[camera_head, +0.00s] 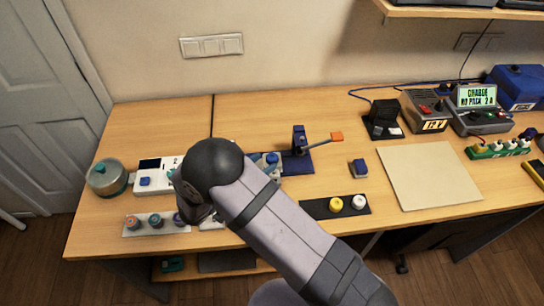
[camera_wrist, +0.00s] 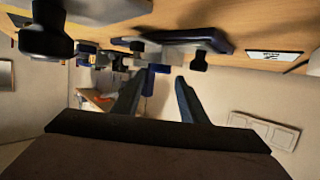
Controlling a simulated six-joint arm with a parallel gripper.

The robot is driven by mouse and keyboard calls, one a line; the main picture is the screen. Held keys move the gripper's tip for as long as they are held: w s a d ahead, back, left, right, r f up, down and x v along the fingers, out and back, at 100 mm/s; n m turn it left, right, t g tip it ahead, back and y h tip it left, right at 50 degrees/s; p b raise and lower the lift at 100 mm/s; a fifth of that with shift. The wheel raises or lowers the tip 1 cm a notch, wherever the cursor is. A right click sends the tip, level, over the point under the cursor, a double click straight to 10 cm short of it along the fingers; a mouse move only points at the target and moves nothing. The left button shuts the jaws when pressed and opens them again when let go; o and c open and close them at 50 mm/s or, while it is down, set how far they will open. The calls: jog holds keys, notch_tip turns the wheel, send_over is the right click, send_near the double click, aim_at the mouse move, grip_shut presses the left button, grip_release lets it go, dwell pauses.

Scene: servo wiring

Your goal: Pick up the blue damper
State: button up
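Three short round parts stand in a row on a pale strip at the front left in the head view: an orange-topped one (camera_head: 132,222), a blue-teal one (camera_head: 155,220) and a purple one (camera_head: 179,218). The blue-teal one best fits the blue damper, but it is too small to be sure. My arm reaches over the table just right of this row, and its end is mostly hidden there. In the wrist view my gripper (camera_wrist: 162,76) has its fingers apart with nothing held. Beyond them are dark blue parts, seen upside down.
A white device (camera_head: 157,178) and a round pot (camera_head: 107,177) stand behind the row. A blue stand (camera_head: 299,145) with an orange-tipped lever is near the middle. A black mat (camera_head: 320,208) holds yellow and white round parts. A pale board (camera_head: 430,175) lies bare at right.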

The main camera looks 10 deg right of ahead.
aim_at(271, 157)
jog(key=shift+p+x, duration=0.5)
jog(key=shift+x, duration=1.1)
jog(key=c, duration=0.8)
jog(key=shift+a+r, duration=0.1)
jog(key=shift+r, duration=0.05)
jog(key=shift+r+b, duration=1.25)
jog(key=shift+r, duration=3.55)
